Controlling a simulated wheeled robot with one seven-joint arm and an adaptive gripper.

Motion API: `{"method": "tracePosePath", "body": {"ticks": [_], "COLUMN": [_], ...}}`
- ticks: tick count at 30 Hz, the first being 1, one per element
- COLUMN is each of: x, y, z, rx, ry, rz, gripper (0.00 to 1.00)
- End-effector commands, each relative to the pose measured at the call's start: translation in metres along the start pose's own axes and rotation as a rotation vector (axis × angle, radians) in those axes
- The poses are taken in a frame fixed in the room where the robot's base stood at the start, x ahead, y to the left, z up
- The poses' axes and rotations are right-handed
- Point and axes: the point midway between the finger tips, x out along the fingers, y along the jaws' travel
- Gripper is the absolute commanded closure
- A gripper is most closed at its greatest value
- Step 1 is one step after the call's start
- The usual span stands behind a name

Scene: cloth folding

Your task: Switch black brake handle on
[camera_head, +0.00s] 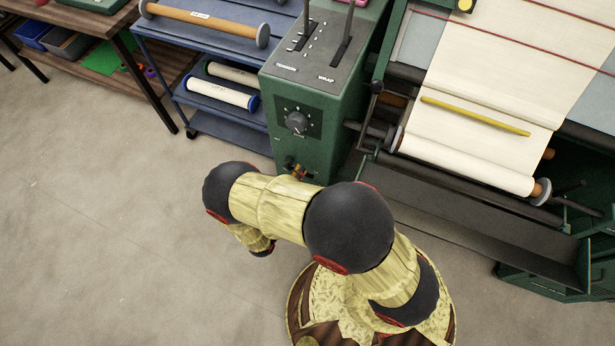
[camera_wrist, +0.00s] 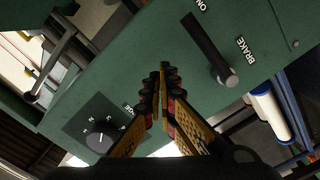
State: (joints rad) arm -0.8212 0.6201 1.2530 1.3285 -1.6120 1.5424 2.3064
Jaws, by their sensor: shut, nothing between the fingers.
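The black brake handle (camera_wrist: 207,47) is in the wrist view, on a green panel, right of centre. It is a bar slanting from upper left to a round end at lower right. "BRAKE" is printed beside its lower part and "ON" close to its upper end. My gripper (camera_wrist: 162,70) is shut and empty, its yellow-and-black fingers left of the handle, with a visible gap between them in the picture. I cannot tell the depth between them. In the head view I cannot make out the handle, and my arm covers part of the floor before the machine.
The green cabinet (camera_head: 286,118) carries a dial (camera_head: 296,122), which also shows in the wrist view (camera_wrist: 99,141). Two levers rise from its top. A loom with cream cloth (camera_head: 480,75) stands to the right. A blue shelf cart (camera_head: 226,118) stands left; the floor at left is clear.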

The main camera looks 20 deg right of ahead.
Motion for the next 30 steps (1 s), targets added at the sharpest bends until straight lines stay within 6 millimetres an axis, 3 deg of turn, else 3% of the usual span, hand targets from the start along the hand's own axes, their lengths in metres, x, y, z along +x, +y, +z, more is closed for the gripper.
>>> {"method": "tracePosePath", "body": {"ticks": [18, 30], "x": [-0.084, -0.100], "y": [0.003, 0.003], "z": [0.002, 0.004], "rx": [-0.001, -0.001], "ry": [0.004, 0.001], "rz": [-0.003, 0.000], "gripper": [1.00, 1.00]}}
